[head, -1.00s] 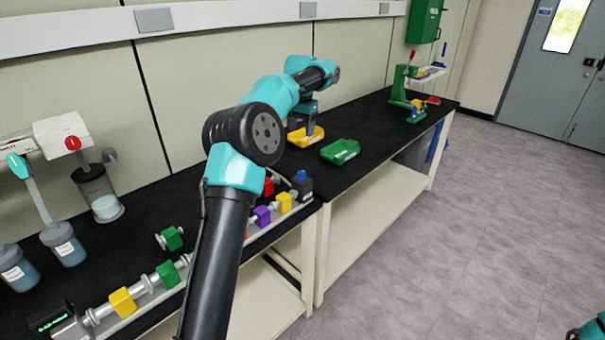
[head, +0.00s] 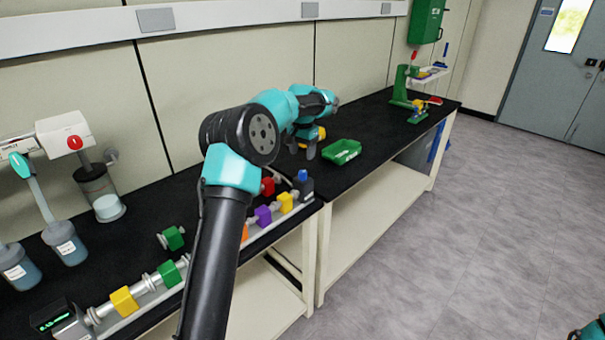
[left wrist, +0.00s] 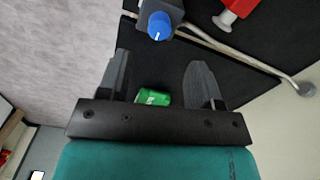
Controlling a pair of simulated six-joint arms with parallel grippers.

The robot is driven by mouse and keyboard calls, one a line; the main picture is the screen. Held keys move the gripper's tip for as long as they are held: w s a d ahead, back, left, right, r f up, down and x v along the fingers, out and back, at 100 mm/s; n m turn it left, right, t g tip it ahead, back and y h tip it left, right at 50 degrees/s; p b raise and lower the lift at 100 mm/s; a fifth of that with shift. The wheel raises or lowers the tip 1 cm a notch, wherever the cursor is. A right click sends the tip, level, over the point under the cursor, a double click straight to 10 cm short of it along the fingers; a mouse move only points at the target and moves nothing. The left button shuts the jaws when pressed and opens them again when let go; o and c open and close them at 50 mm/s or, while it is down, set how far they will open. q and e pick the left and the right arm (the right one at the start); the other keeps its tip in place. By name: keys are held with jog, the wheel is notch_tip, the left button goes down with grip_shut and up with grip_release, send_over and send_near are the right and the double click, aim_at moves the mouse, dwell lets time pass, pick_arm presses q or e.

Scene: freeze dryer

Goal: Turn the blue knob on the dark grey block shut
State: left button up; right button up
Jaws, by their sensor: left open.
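The dark grey block (head: 305,188) stands at the far right end of the rail on the near bench. The blue knob (head: 302,175) is on its top. In the left wrist view the blue knob (left wrist: 160,25) shows at the top, beyond the fingertips, on the dark grey block (left wrist: 174,9). My left gripper (head: 305,150) is open and empty, with fingers pointing down, a little behind and above the block. In the left wrist view its two fingers (left wrist: 160,72) are spread wide and apart from the knob. My right gripper does not show.
Flasks (head: 65,243) stand at left.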

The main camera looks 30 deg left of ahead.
aim_at(302, 172)
pick_arm(q)
notch_tip(302, 172, down, 9)
jog(key=shift+f, duration=0.1)
dwell(0.3)
jog(key=c, duration=0.9)
